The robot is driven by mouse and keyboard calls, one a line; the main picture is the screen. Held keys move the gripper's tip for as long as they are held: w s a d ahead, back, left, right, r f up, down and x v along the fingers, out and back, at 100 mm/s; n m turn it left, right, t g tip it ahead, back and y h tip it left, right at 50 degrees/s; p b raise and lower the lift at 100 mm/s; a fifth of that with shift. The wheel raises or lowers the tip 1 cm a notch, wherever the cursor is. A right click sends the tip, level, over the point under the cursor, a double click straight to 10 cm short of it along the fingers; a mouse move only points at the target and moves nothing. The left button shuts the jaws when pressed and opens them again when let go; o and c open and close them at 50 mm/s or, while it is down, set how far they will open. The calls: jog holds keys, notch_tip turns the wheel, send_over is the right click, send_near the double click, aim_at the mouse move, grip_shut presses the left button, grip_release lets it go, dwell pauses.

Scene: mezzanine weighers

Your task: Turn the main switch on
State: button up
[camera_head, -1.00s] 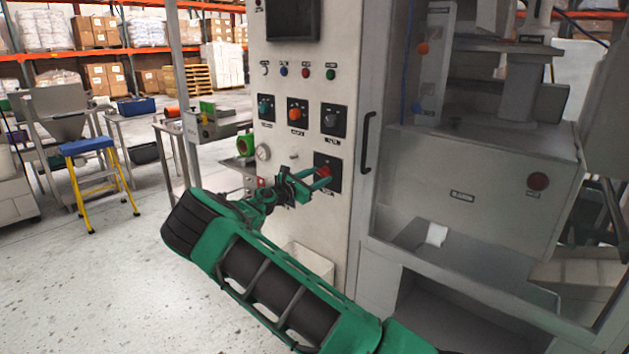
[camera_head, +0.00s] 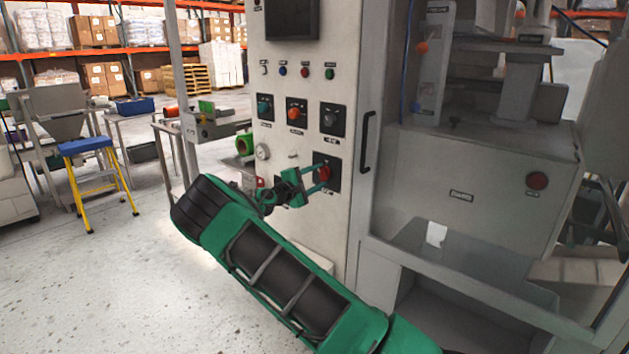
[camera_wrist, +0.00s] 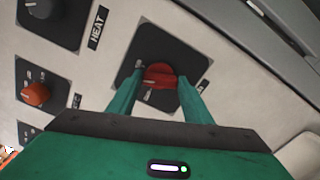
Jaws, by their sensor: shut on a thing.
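The main switch is a red rotary knob (camera_head: 324,173) on a black square plate, low on the pale control panel. In the wrist view the knob (camera_wrist: 160,75) sits between my two green fingertips, with a pale pointer mark on its face. My gripper (camera_head: 321,176) reaches it from the lower left and is shut on it, one finger on each side. The black plate (camera_wrist: 150,45) shows around the knob. The plate's lower part is partly hidden by my fingers, and its markings are too small to read.
Above are an orange knob (camera_head: 297,112), a black knob (camera_head: 331,119) marked HEAT in the wrist view, and a teal knob (camera_head: 265,107). A black door handle (camera_head: 366,142) stands close to the right. Open floor lies further left.

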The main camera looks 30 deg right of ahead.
jog(key=m, duration=0.3)
jog(key=shift+s+d+f, duration=0.15)
jog(key=shift+s+d, duration=0.05)
jog(key=shift+d, duration=0.1)
jog(key=shift+m, duration=0.6)
jog(key=shift+f, duration=0.15)
jog(key=o, duration=1.1)
jog(key=shift+c, duration=0.2)
jog(key=shift+a, duration=0.1)
jog(key=shift+a, duration=0.15)
jog(key=shift+a, duration=0.25)
jog(key=v, duration=1)
